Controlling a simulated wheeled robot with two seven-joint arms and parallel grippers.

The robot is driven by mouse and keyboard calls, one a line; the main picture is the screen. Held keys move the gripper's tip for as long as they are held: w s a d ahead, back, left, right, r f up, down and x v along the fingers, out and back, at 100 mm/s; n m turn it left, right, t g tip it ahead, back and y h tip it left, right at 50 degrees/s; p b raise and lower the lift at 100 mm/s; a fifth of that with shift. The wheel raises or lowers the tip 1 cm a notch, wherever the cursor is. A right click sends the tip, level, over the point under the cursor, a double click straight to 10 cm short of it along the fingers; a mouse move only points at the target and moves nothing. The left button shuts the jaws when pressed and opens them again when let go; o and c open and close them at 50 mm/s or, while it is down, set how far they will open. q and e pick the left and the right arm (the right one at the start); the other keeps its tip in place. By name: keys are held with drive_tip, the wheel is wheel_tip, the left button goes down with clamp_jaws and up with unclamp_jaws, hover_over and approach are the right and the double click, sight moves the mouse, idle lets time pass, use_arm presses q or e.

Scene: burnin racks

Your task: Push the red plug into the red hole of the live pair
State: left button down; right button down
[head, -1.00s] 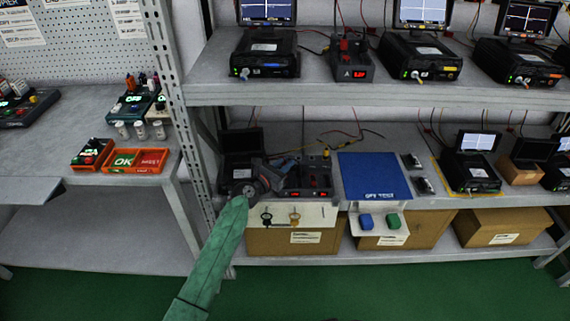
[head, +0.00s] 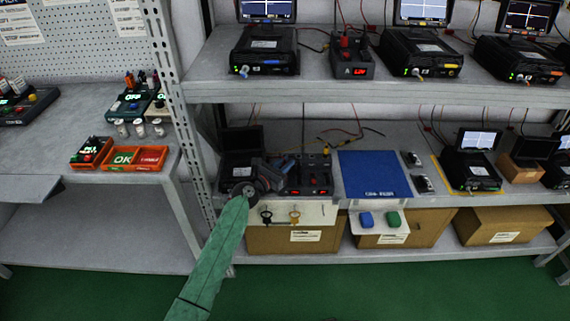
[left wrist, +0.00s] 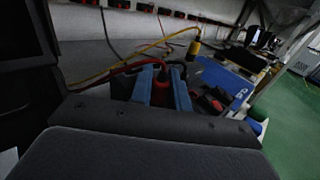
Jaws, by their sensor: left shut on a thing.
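My left gripper (head: 287,166) is on the lower shelf at the dark socket units (head: 318,178), reaching in from the left. In the left wrist view its two blue fingers (left wrist: 163,88) are shut on the red plug (left wrist: 161,78), with a red wire running off to the left. The plug's tip is hidden behind the gripper body, so I cannot tell whether it touches a hole. The socket units show small red lights on their fronts; the red hole is not distinguishable. My right gripper is not in view.
A blue mat (head: 373,176) lies right of the socket units. A dark instrument with a screen (head: 240,142) stands behind my arm. The upper shelf (head: 300,90) overhangs the work area.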

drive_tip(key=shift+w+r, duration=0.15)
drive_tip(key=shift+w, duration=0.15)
use_arm(q)
drive_tip(key=shift+f, duration=0.25)
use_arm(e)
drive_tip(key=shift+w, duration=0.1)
use_arm(q)
drive_tip(key=shift+f, duration=0.2)
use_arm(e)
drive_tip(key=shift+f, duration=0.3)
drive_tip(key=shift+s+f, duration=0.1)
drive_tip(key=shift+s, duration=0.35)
use_arm(q)
drive_tip(key=shift+f+b, duration=0.1)
drive_tip(key=shift+b, duration=0.2)
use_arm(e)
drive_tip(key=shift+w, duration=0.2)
